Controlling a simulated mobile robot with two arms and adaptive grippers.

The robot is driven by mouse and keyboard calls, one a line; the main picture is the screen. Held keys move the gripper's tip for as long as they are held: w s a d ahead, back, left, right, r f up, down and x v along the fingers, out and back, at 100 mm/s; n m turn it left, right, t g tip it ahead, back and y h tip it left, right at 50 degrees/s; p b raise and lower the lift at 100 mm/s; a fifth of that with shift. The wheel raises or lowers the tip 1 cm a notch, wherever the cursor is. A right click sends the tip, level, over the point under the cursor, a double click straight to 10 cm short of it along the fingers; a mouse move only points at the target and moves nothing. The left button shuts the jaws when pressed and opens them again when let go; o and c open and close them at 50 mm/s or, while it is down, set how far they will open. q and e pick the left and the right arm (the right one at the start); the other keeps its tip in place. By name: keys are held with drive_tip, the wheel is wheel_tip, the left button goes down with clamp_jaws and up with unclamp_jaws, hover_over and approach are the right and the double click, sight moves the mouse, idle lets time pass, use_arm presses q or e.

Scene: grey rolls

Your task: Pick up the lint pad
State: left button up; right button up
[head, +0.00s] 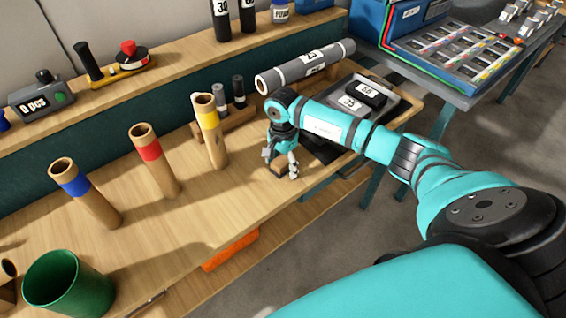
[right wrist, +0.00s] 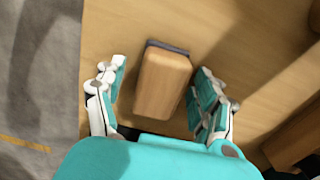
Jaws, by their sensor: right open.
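The lint pad is a wooden block with a dark grey pad along its far edge. In the right wrist view the lint pad (right wrist: 163,84) lies on the wooden bench between the fingers of my right gripper (right wrist: 160,88). The fingers are open on both sides of the block, with a gap on each side. In the head view my right gripper (head: 281,166) is low over the bench near its front edge, and it mostly hides the block there. My left gripper is not in view.
Cardboard tubes with blue (head: 85,193), red (head: 154,160) and yellow (head: 210,130) bands stand on the bench to the left. A grey roll (head: 305,68) lies behind my right arm. A black tray (head: 394,112) is to the right. A green bin (head: 68,285) stands at front left.

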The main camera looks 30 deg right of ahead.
sight(283, 159)
drive_tip(key=shift+c, duration=0.2)
drive_tip(key=c, duration=1.2)
drive_tip(key=shift+r, duration=0.1)
drive_tip(key=shift+r+b, duration=0.3)
drive_tip(key=shift+r, duration=0.25)
wheel_tip(283, 159, up, 2)
drive_tip(key=shift+r+b, duration=0.1)
drive_tip(key=shift+b, duration=0.35)
drive_tip(key=s+a+b, duration=0.1)
drive_tip(key=s+a, duration=0.2)
drive_tip(key=a, duration=0.1)
drive_tip(key=s+a+r+b, duration=0.1)
drive_tip(key=s+a, duration=0.1)
drive_tip(key=a, duration=0.2)
drive_tip(key=s+a+b, duration=0.1)
drive_tip(key=s+a, duration=0.2)
drive_tip(key=a, duration=0.1)
drive_tip(key=shift+s+r, duration=0.15)
drive_tip(key=shift+s, duration=0.15)
drive_tip(key=shift+s+a+r, duration=0.15)
drive_tip(key=shift+s+a, duration=0.25)
drive_tip(key=shift+a, duration=0.1)
